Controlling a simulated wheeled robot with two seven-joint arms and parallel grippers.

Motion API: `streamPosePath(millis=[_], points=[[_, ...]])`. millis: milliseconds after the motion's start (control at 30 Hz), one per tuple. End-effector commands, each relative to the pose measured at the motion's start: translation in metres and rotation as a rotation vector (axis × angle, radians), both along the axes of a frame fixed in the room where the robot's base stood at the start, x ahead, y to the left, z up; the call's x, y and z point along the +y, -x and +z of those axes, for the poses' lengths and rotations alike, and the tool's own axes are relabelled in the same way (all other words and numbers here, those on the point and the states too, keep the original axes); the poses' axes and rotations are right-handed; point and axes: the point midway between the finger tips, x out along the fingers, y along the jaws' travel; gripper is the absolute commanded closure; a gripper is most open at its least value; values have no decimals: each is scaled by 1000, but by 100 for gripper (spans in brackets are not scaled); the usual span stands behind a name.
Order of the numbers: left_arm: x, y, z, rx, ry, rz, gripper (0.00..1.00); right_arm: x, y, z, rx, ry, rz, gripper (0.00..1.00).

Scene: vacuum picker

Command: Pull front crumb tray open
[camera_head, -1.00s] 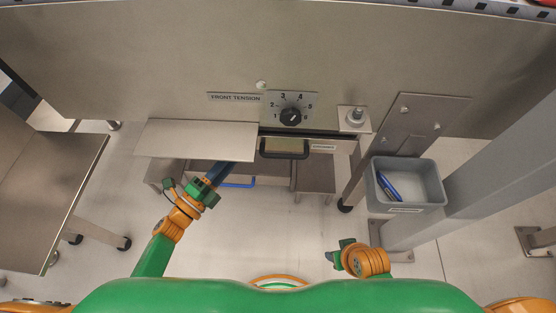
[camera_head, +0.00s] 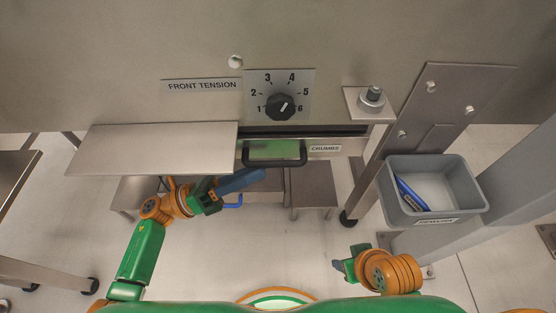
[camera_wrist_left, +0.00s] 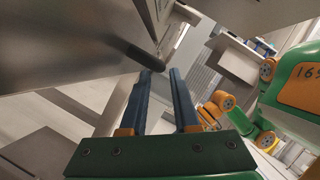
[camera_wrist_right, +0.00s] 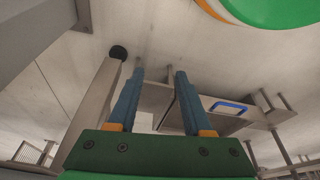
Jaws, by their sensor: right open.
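The front crumb tray (camera_head: 345,147) is a steel drawer front labelled CRUMBS, under the machine's front panel in the head view. Its black bar handle (camera_head: 275,162) spans a panel that looks green. A dark slit runs above the tray; I cannot tell how far it is pulled out. My left gripper (camera_head: 262,173) has its blue fingers just below the handle's left part, pointing right; contact is unclear. My right gripper (camera_head: 337,266) is open and empty, low and away from the tray.
A steel shelf plate (camera_head: 150,148) juts out left of the tray, above my left forearm. The FRONT TENSION dial (camera_head: 280,106) is above the tray. A bolt bracket (camera_head: 371,100) stands at the upper right.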

Motion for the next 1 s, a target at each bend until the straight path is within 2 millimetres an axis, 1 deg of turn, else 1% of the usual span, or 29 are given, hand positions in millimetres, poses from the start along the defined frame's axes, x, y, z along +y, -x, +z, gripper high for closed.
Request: streamPosePath(millis=[33,100,200,300,500,533,633,1000], points=[[-10,-2,7,-3,4,0,70,0,0,0,5,1,-1,50],[-23,-6,11,-1,4,-1,70,0,-1,-4,7,1,-1,50],[-37,-9,15,0,4,0,70,0,-3,-7,7,1,-1,50],[-44,-11,16,1,1,2,70,0,-3,-10,9,1,-1,50],[-45,-12,16,3,1,2,70,0,-3,-10,8,1,-1,50],[-45,-12,16,3,1,2,73,0,-3,-10,8,1,-1,50],[-45,-12,16,4,1,2,100,0,-3,-10,8,1,-1,50],[-44,-11,16,4,1,2,100,1,-3,-10,9,0,-2,50]])
